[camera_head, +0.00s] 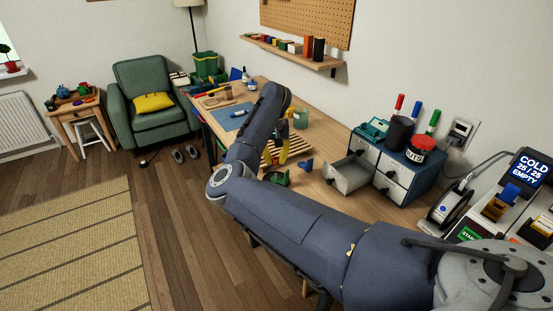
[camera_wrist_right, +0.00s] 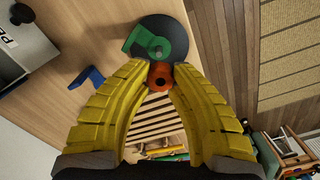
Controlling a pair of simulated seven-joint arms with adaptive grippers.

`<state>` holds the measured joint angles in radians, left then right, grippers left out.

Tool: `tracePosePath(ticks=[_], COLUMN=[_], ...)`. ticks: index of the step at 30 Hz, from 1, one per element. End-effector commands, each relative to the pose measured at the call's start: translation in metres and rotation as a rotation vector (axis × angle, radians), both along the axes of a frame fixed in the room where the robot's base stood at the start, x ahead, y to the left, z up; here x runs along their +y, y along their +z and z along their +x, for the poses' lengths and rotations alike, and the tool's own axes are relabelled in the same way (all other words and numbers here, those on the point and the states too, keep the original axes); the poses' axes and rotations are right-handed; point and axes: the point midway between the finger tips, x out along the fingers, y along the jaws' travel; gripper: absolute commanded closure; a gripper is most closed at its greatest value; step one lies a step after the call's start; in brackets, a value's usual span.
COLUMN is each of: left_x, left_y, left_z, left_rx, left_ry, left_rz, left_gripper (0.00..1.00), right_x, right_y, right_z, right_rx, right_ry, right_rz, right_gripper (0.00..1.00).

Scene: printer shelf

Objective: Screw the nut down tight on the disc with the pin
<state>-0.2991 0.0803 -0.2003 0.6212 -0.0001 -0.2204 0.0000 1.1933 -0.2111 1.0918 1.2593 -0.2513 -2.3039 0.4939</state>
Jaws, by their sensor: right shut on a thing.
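My right gripper (camera_head: 283,155) has yellow ribbed fingers, and its fingertips (camera_wrist_right: 160,76) are shut on an orange nut with a hole in it (camera_wrist_right: 160,74) in the right wrist view. Just past the nut, a dark round disc (camera_wrist_right: 180,30) lies on the wooden table, with a green angled part (camera_wrist_right: 134,40) on it. A grey pin end (camera_wrist_right: 158,52) shows at the green part, close to the nut. I cannot tell whether the nut touches the pin. In the head view, the green part (camera_head: 277,179) shows below the fingers. My left gripper is not in view.
A blue part (camera_wrist_right: 88,78) lies on the table beside the disc; it also shows in the head view (camera_head: 305,165). A slatted wooden rack (camera_wrist_right: 155,118) lies near the fingers. An open drawer (camera_head: 348,176) juts from the blue cabinet on the right. The table edge is close to the disc.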

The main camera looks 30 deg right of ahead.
Motion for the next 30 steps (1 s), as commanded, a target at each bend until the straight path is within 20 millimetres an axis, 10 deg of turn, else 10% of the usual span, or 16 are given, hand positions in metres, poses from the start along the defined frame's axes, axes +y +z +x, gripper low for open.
tracePosePath(ticks=[30], left_x=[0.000], left_y=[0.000], left_z=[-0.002], left_rx=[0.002], left_ry=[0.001], left_rz=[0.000], left_gripper=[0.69], right_x=[0.000], right_y=[-0.035], right_z=[-0.001], right_rx=[0.001], right_ry=[0.011], right_rz=[0.000], right_gripper=[0.93])
